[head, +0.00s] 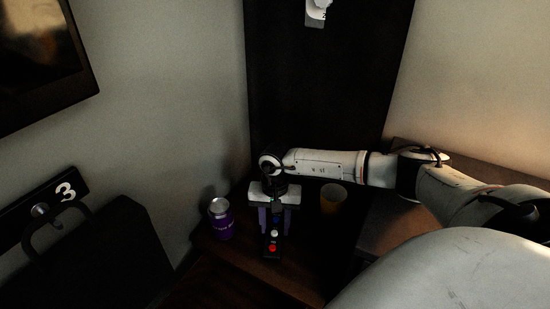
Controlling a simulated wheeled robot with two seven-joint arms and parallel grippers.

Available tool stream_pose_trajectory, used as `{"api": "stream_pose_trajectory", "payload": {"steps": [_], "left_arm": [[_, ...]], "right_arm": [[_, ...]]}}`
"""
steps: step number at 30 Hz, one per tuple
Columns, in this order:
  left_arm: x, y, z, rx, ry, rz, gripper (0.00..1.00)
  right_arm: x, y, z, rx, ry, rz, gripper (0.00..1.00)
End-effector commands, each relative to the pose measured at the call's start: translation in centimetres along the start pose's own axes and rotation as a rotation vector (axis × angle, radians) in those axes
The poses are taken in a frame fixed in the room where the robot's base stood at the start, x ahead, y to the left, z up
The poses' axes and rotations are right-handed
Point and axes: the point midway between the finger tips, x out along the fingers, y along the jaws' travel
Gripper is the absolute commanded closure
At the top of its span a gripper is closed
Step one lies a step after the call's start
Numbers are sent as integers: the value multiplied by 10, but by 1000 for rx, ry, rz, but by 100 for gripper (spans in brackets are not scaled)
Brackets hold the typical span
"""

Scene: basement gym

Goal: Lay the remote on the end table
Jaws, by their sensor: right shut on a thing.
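The remote (273,240) is a slim dark stick with blue, white and red buttons, the red one nearest me. My right gripper (274,222) points down over the end table and is shut on the remote's far part. The end table (235,256) is a dark wooden top in the corner. The remote is low over its surface; I cannot tell whether it touches. My left gripper is not in view.
A purple can (220,219) stands on the table left of the remote. A dark tall panel (325,80) rises behind the table.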

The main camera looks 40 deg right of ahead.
Motion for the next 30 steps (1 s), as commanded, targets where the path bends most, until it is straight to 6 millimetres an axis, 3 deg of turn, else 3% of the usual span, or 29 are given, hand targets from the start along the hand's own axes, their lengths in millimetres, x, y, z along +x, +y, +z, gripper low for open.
{"api": "stream_pose_trajectory", "payload": {"steps": [8,9,12,23,26,30], "left_arm": [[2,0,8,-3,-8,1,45],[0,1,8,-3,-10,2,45],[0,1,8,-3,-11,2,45],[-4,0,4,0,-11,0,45],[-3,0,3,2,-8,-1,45],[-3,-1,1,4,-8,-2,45]], "right_arm": [[4,0,0,0,1,-1,86],[3,0,0,0,0,0,55],[2,0,0,0,0,0,41],[-4,0,0,0,0,0,41],[-15,0,-1,-1,2,-2,41],[-45,-1,-2,0,4,-3,41]]}}
